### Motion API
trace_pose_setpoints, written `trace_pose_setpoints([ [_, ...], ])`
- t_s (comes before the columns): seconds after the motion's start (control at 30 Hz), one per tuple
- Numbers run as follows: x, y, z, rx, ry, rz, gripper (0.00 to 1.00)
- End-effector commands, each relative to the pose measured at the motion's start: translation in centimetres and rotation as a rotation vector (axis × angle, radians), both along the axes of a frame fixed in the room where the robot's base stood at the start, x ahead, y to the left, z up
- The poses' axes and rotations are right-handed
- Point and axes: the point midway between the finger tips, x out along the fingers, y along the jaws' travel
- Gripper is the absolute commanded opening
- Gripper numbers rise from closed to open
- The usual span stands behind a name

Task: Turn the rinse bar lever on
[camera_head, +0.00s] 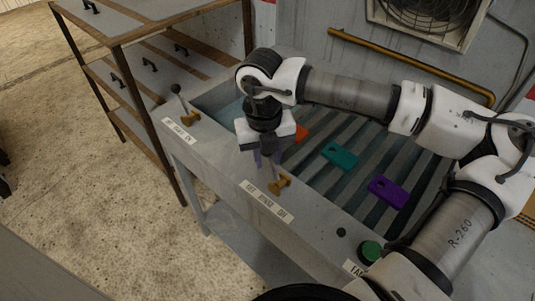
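Two levers sit on the front ledge of a grey metal sink (222,163). The left lever (176,92) has a dark stem with a black ball knob, standing up and leaning left from a brass base; its small label is too blurred to read surely. The second lever's brass base (281,183) is mid-ledge, above a white label (266,201) that seems to include "RINSE". My gripper (267,160) points down just behind and left of this brass base. The second lever's upper part is hidden or unclear. I cannot tell whether the fingers touch it, or are open or shut.
Orange (301,133), teal (340,156) and purple (388,191) tags lie on the slatted rack behind the ledge. A green button (370,251) is at the ledge's right. My arm spans the sink's right side.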

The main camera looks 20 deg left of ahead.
Motion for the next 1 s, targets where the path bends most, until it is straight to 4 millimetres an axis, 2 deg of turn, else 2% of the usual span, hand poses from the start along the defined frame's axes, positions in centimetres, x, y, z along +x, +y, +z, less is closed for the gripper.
trace_pose_setpoints([
  [0.03,0.0,0.0,0.0,0.000,0.000,0.000,0.06],
  [0.1,0.0,0.0,0.0,0.000,0.000,0.000,0.00],
  [0.57,-0.1,-0.5,-0.3,0.063,-0.026,-0.003,0.00],
  [1.0,-0.9,-2.9,-0.2,0.375,-0.141,-0.005,0.00],
])
